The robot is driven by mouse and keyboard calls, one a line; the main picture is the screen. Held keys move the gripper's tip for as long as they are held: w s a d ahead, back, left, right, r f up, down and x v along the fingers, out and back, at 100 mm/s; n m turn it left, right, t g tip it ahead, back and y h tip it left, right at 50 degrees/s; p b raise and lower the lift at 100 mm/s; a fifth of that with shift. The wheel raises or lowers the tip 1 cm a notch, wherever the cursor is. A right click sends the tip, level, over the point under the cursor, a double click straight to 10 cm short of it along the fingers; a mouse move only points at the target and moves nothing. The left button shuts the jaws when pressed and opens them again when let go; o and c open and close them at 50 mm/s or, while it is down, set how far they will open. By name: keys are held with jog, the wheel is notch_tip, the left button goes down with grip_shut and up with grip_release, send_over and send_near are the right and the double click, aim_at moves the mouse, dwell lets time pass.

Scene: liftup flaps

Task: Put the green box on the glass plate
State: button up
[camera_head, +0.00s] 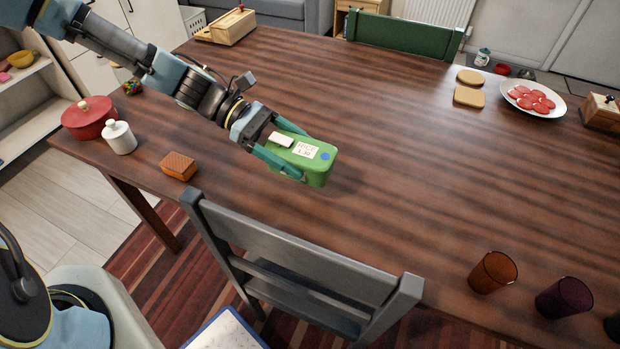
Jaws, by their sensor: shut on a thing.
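The green box (316,173) has a label and a blue dot on its top and is at the near middle part of the wooden table. My gripper (292,156) reaches in from the upper left, and its two teal fingers are shut on the box's sides. I cannot tell whether the box touches the table or hangs just above it. A white plate (511,86) with red slices on it stands at the far right; I see no plate that is clearly glass.
A grey chair (300,262) stands at the near edge. An orange glass (493,272) and a purple glass (563,297) stand at the near right. A red pot (88,118), a white jar (119,138) and an orange block (178,166) are at left. The table's middle (400,150) is clear.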

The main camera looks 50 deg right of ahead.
jog(key=shift+f+p, duration=0.45)
jog(key=shift+f, duration=2.8)
jog(key=shift+f, duration=0.15)
jog(key=o, duration=1.4)
jog(key=shift+o, duration=0.2)
jog(key=shift+r, duration=0.2)
jog(key=shift+w, duration=0.3)
jog(key=b+v, duration=0.3)
jog(key=v, duration=0.7)
jog(key=shift+w+a+r, duration=0.1)
jog(key=shift+w, duration=0.1)
jog(key=shift+w+a+r, duration=0.15)
jog(key=shift+w+r, duration=0.1)
jog(key=shift+w, duration=0.15)
